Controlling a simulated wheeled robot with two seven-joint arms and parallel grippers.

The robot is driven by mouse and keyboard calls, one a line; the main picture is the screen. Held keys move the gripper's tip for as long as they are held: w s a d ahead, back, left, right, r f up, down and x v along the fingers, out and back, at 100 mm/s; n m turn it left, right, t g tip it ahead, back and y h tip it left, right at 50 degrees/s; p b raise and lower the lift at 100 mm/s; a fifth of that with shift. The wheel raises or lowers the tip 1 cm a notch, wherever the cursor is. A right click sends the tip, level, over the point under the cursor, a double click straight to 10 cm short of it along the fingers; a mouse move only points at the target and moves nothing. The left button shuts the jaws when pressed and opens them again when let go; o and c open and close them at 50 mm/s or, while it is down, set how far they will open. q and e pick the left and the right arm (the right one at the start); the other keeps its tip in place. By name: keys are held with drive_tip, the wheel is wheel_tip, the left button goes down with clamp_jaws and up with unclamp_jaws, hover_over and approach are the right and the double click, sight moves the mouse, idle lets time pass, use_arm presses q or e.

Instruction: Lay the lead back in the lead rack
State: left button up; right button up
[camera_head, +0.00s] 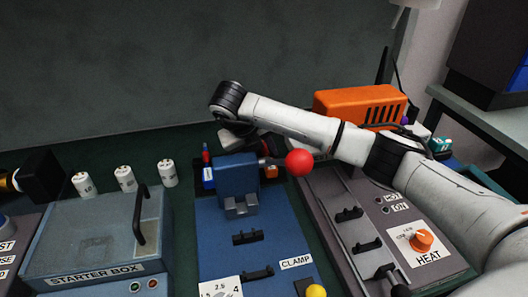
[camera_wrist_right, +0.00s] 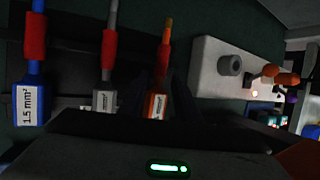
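The lead rack is mostly hidden behind the blue clamp in the head view. In the right wrist view three leads stand side by side: a blue lead (camera_wrist_right: 33,95) marked 1.5 mm², a grey lead (camera_wrist_right: 106,98) and an orange lead (camera_wrist_right: 157,103). Each has a red sleeve. My right gripper (camera_wrist_right: 162,88) has its dark fingers around the orange lead; whether they press on it is too dark to tell. In the head view this gripper (camera_head: 250,142) is behind the clamp, partly hidden. A blue lead (camera_head: 208,172) shows left of the clamp. My left gripper is not seen.
The blue clamp (camera_head: 237,177) with a red ball lever (camera_head: 299,162) stands in front of my right gripper. The starter box (camera_head: 95,240), several white cylinders (camera_head: 125,178), the heat unit (camera_head: 421,241) and an orange case (camera_head: 358,105) surround it.

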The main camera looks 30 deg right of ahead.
drive_tip(key=v, duration=1)
drive_tip(key=shift+r, duration=0.1)
